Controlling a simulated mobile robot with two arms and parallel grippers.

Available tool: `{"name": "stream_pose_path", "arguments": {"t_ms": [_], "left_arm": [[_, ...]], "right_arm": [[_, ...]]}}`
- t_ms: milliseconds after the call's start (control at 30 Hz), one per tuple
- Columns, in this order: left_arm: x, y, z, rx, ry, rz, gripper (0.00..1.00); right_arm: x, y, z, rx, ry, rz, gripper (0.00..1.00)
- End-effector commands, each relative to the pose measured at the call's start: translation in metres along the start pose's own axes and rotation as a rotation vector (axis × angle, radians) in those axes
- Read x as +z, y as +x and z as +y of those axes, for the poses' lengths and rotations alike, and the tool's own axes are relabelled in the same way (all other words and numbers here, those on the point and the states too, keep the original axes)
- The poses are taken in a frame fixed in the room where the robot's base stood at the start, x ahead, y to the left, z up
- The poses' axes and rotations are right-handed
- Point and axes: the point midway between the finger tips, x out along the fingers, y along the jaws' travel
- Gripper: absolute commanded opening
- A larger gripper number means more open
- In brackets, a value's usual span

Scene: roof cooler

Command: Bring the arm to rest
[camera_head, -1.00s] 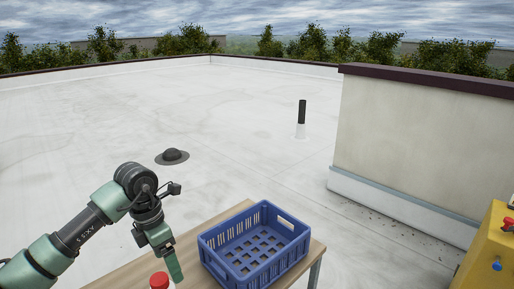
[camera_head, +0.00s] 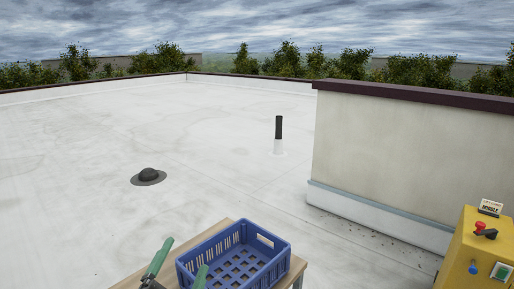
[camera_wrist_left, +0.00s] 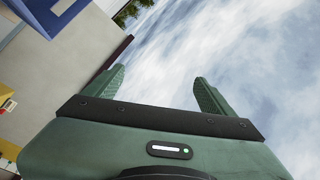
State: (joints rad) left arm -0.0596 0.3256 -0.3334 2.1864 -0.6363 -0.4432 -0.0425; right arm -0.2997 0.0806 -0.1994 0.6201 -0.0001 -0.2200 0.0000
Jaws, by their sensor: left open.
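My left gripper (camera_head: 180,264) is at the bottom of the head view, at the left side of the blue crate. Its two green fingers point up and stand apart, open and with nothing between them. In the left wrist view the open gripper (camera_wrist_left: 157,92) has its fingers against the cloudy sky. The rest of my left arm is below the head view's lower edge. My right gripper is in neither view.
The blue crate (camera_head: 277,244), with no contents showing, stands on a wooden table (camera_head: 222,227). A yellow box (camera_head: 464,252) with a red-topped control is at lower right. A beige wall (camera_head: 400,150) stands behind it. Open white roof lies beyond the table.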

Motion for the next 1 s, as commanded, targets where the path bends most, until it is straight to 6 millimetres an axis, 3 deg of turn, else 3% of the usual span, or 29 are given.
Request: {"name": "stream_pose_path", "arguments": {"t_ms": [33,100,200,267,433,700,767,1000], "left_arm": [[0.033,-0.019,0.013,0.041,-0.099,-0.147,0.85],[0.072,-0.049,0.034,0.104,-0.221,-0.343,0.85],[0.114,-0.102,0.068,0.205,-0.366,-0.595,0.85],[0.129,-0.134,0.086,0.265,-0.433,-0.724,0.85],[0.146,-0.209,0.123,0.409,-0.560,-0.984,0.85],[0.140,-0.305,0.155,0.598,-0.678,-1.269,0.85],[0.137,-0.323,0.161,0.637,-0.697,-1.320,0.85],[0.183,-0.315,0.215,0.647,-0.683,-1.334,0.85]], "right_arm": [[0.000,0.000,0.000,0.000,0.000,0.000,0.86],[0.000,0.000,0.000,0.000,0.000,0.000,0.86],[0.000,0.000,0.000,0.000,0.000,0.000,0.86],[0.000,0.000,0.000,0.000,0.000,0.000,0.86],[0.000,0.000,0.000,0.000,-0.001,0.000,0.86],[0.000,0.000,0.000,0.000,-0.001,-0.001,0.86],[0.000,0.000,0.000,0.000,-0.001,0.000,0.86],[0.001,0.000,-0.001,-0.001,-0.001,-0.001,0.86]]}}
